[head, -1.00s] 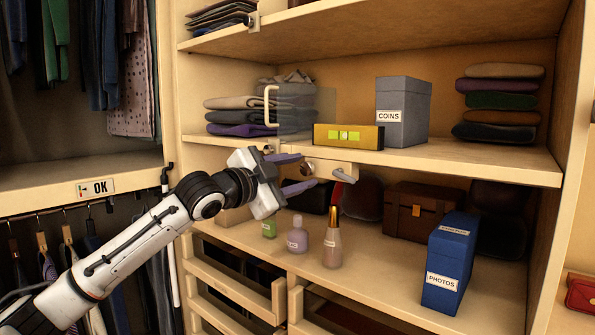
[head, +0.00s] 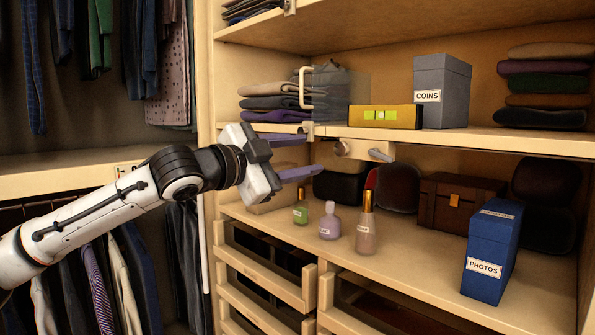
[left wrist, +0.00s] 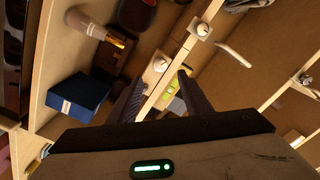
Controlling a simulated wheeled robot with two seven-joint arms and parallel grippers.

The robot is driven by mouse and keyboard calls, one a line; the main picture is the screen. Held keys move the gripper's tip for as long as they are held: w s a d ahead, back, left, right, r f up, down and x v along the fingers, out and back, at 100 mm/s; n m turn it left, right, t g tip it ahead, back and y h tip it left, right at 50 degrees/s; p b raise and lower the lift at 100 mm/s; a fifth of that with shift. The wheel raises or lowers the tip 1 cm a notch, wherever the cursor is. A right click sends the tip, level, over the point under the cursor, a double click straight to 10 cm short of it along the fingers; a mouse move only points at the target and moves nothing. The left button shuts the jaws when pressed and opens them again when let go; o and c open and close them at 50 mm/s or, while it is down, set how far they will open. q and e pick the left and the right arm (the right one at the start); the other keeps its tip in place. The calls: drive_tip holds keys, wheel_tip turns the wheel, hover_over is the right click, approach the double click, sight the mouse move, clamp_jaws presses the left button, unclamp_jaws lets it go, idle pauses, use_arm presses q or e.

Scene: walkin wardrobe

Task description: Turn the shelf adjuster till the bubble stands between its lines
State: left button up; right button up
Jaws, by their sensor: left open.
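My right gripper is out of view.
A clear door with a pale handle (head: 303,88) stands left of the level, a grey COINS box (head: 441,92) right. Below are small bottles (head: 329,222), a brown chest (head: 455,203) and a blue PHOTOS box (head: 490,251). Drawers (head: 262,278) lie under the lower shelf.

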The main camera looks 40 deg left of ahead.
use_arm(q)
drive_tip(key=shift+s+d+b, duration=0.1)
drive_tip(key=shift+s+b, duration=0.25)
drive_tip(key=shift+s, duration=0.2)
